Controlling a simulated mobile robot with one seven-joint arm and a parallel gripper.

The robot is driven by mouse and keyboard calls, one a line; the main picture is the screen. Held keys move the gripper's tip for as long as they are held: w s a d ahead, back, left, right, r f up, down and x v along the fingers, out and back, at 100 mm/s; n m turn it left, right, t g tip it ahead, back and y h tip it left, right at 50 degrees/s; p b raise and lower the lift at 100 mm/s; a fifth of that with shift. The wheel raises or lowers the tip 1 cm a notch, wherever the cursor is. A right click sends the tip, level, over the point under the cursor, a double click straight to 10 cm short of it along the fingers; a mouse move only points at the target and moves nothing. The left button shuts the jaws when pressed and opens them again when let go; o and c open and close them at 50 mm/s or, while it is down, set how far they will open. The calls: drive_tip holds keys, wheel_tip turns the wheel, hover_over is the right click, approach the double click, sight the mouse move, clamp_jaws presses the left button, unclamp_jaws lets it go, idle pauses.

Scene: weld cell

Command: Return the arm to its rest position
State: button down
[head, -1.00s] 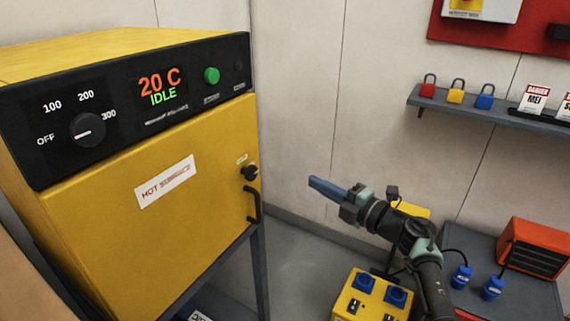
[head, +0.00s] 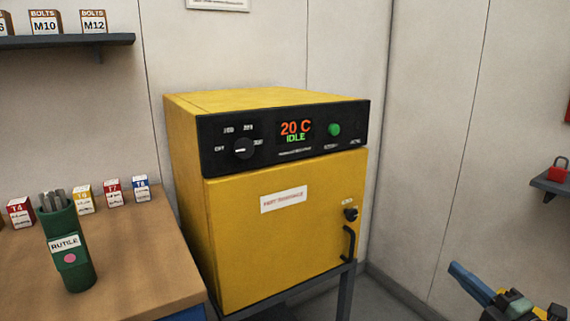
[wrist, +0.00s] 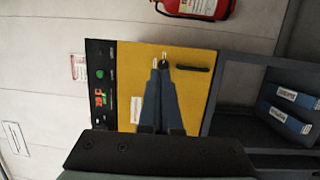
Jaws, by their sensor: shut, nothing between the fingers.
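My gripper (head: 456,267) is at the lower right of the head view, its blue fingers together and empty. In the wrist view, the gripper (wrist: 160,64) points towards the yellow oven door (wrist: 196,95), with its tips overlapping the area of the door's latch knob. In the head view my gripper is to the right of the yellow oven (head: 270,235) and apart from it. The oven door is shut. Its display (head: 295,130) reads 20 C IDLE. Most of my arm is outside the head view.
A wooden bench (head: 150,235) at left holds a green RUTILE canister (head: 70,270) with rods and several small boxes. A shelf (head: 60,41) with bolt boxes is above. A red padlock (head: 558,169) sits on a right-hand shelf. A red extinguisher (wrist: 195,8) shows in the wrist view.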

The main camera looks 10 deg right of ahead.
drive_tip(key=w+a+r+t, duration=0.3)
drive_tip(key=w+a+r, duration=0.4)
drive_tip(key=r, duration=0.2)
drive_tip(key=w+a+r+m+t, duration=0.1)
drive_tip(key=a+r+m+t, duration=0.15)
drive_tip(key=a+r, duration=0.55)
drive_tip(key=a+r+m+t, duration=0.25)
drive_tip(key=a+r, duration=0.25)
drive_tip(key=r, duration=0.5)
drive_tip(key=s+a+r+m+h, duration=0.7)
drive_tip(key=s+a+r+m, duration=0.2)
drive_tip(key=a+r+m, duration=0.25)
drive_tip(key=s+a+r+m+y, duration=0.2)
drive_tip(key=s+a+y, duration=0.4)
drive_tip(key=s+a, duration=0.6)
wheel_tip(320, 180, up, 21)
drive_tip(key=p, duration=2.1)
drive_tip(key=shift+w+t, duration=0.2)
drive_tip(key=shift+t, duration=0.2)
